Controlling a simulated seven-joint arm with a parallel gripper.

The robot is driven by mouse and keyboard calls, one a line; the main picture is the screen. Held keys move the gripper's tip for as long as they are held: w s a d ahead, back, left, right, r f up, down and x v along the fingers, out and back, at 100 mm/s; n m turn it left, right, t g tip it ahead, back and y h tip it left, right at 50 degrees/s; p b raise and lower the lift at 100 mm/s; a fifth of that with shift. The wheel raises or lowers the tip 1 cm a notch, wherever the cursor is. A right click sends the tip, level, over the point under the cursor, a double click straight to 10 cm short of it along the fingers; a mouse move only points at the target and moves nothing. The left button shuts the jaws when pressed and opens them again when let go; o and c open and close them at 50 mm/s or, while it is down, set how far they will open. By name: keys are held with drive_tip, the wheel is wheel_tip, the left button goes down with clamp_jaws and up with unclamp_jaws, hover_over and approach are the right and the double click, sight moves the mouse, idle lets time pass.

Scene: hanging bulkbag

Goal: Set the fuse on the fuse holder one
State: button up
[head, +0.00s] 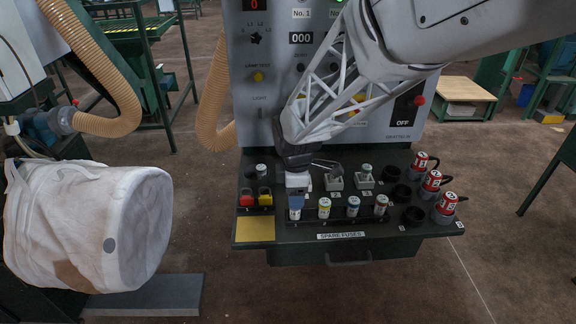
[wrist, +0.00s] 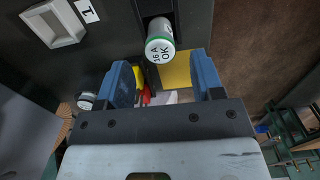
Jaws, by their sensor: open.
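My gripper (head: 296,188) points down over the left end of the spare-fuse rack in the head view. In the wrist view my gripper (wrist: 165,80) is open, with a blue finger on each side. A fuse (wrist: 160,42) with a white end marked "16 A OK" and a green band stands in its slot just beyond the fingertips, apart from both. In the head view this leftmost fuse (head: 295,213) shows below the gripper. Fuse holder one (wrist: 55,23), a pale square frame beside a "1" label, looks empty; my gripper mostly hides it in the head view.
More spare fuses (head: 353,206) stand right of the gripper. Holder two (head: 334,183) and another holder (head: 364,181) lie behind them. Red cans (head: 446,203) stand at right, and red and yellow padlocks (head: 256,198) at left. The control cabinet (head: 270,60) rises behind.

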drive_tip(key=shift+f, duration=2.55)
drive_tip(key=shift+c, duration=0.2)
drive_tip(key=c, duration=1)
drive_tip(key=shift+c, duration=0.2)
drive_tip(key=shift+r, duration=0.1)
drive_tip(key=shift+r, duration=0.75)
wheel_tip(320, 180, up, 2)
drive_tip(key=shift+r, duration=0.1)
drive_tip(key=s+d, duration=0.1)
drive_tip(key=s, duration=0.6)
drive_tip(key=s+d+r, duration=0.1)
drive_tip(key=s+d, duration=0.1)
drive_tip(key=s, duration=0.6)
drive_tip(key=shift+s+d, duration=0.25)
drive_tip(key=shift+s, duration=0.05)
